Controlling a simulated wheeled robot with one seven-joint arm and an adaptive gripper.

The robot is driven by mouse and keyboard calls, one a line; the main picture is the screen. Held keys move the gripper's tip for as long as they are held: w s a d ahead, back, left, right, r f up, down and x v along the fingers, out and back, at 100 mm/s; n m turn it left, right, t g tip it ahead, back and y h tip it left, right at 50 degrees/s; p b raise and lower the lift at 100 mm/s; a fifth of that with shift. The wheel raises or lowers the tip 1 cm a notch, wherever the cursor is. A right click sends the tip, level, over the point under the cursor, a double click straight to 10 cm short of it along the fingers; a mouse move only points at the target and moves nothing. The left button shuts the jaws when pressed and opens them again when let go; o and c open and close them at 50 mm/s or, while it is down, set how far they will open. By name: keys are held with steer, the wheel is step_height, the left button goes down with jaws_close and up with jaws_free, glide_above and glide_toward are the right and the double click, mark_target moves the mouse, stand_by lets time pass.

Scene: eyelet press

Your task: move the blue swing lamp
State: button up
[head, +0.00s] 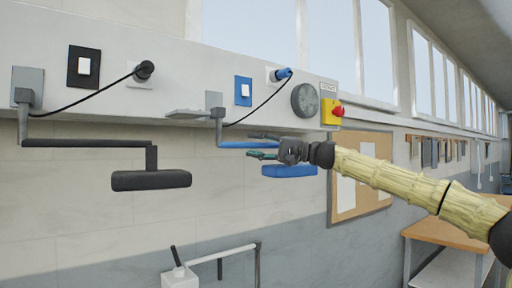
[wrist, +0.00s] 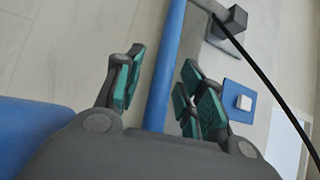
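The blue swing lamp has a thin blue arm (head: 232,145) on a grey wall bracket (head: 217,112) and a blue head (head: 290,171). My gripper (head: 252,146) is at the lamp's arm, its fingers above and below it in the head view. In the wrist view the blue arm (wrist: 168,60) runs between the green-padded fingers (wrist: 162,62), which stand apart with gaps beside the arm. The blue lamp head (wrist: 30,125) shows at the left edge of the wrist view. My gripper hides part of the arm near the head.
A black swing lamp (head: 150,180) hangs at the left. Above are a blue switch (head: 243,91), a plug with a black cable (head: 282,75), a grey dial (head: 304,100) and a red button (head: 338,111). A white pipe frame (head: 220,254) stands below; a pinboard (head: 375,175) hangs behind my arm.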

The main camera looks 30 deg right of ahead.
steer(key=v, duration=1.2)
steer(key=shift+w+d, duration=0.15)
steer(key=shift+w, duration=0.05)
